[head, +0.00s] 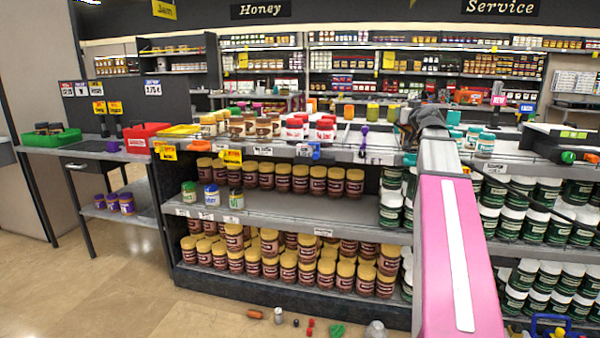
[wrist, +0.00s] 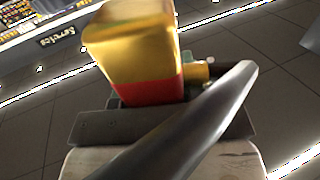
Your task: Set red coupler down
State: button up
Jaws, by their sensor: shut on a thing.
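In the head view my gripper (head: 424,118) is a dark shape at the end of my pink arm, above the top shelf right of centre. What it holds cannot be made out there. In the wrist view a block with a gold upper part and a red lower band, seemingly the red coupler (wrist: 140,60), stands up close to the lens. A dark curved finger of my gripper (wrist: 195,112) crosses in front of its lower right side. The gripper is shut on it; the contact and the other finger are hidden.
The shelf unit's top (head: 345,150) holds several jars and small items. Its middle shelf (head: 290,208) has a bare stretch. A red tray (head: 145,132) and a green tray (head: 52,138) stand on the left tables. Small loose parts (head: 310,324) lie on the floor in front.

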jog(key=w+a+f+h, duration=0.1)
jog(key=a+f, duration=0.5)
jog(key=a, duration=0.3)
jog(key=w+a+f+m+h, duration=0.1)
jog(key=a+f, duration=0.5)
jog(key=a, duration=0.4)
jog(key=shift+w+f, duration=0.3)
jog(key=shift+f, duration=0.1)
